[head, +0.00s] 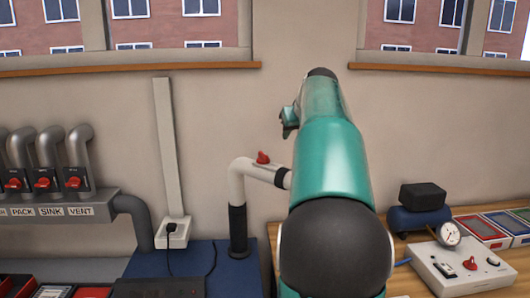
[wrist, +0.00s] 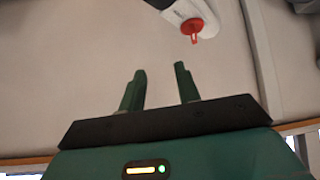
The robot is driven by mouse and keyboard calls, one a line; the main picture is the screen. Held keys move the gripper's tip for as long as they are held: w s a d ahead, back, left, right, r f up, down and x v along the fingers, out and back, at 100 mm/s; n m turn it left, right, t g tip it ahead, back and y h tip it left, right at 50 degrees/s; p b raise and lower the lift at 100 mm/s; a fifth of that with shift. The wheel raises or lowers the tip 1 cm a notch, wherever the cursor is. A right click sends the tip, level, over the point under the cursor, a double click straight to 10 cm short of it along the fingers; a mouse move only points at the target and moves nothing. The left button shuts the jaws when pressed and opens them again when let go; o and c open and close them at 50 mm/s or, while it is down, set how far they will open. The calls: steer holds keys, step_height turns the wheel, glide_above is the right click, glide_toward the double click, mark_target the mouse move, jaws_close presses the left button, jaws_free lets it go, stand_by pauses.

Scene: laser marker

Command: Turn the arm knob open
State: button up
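A small red knob (head: 262,158) sits on the white pipe-shaped extraction arm (head: 238,185), which bends toward the right behind my arm. In the wrist view the red knob (wrist: 193,28) shows at the top, on the rounded white pipe (wrist: 187,10). My gripper (wrist: 159,70) is open and empty, its two green fingers apart. The knob is beyond the fingertips and a little to the right of the gap, not touched. In the head view my teal arm hides the right end of the pipe.
Grey pipes with several red valves (head: 43,183) stand at the left. A wall socket (head: 173,232) with a plugged cable is behind the blue bench top. At right are a control box (head: 462,268) with a gauge and a blue compressor (head: 418,217). The wall above the knob is clear.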

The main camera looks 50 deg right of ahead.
mark_target(263, 153)
steer(key=w+a+r+n+y, duration=0.1)
steer(key=w+a+n+y, duration=0.1)
steer(key=a, duration=0.2)
steer(key=shift+t, duration=0.3)
steer(key=x, duration=1.3)
jaws_close()
